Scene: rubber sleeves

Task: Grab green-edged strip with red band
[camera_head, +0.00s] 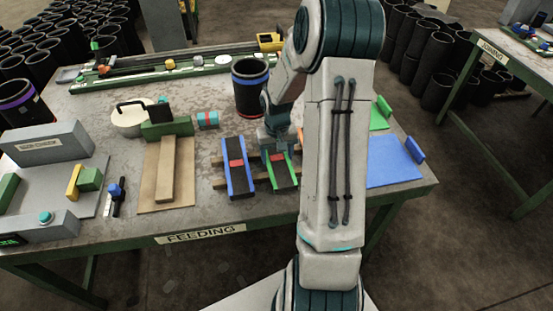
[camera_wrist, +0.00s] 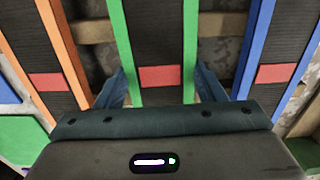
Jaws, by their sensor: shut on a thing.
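The green-edged strip (camera_head: 284,172) is a dark strip with green long edges and a red band across it. It lies on wooden slats near the front of the table, and also fills the middle of the wrist view (camera_wrist: 160,35). My gripper (camera_wrist: 162,88) has one blue-grey finger at each green edge, close to the red band, and is shut on the strip. In the head view my gripper (camera_head: 277,145) is over the strip's far part and hides it. I see no clear gap between strip and slats.
A blue-edged strip (camera_head: 237,176) lies close on the left in the head view. An orange-edged strip (camera_wrist: 38,55) is on the other side, mostly hidden by my arm in the head view. A black sleeve (camera_head: 250,95) stands behind. A blue panel (camera_head: 393,165) lies right.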

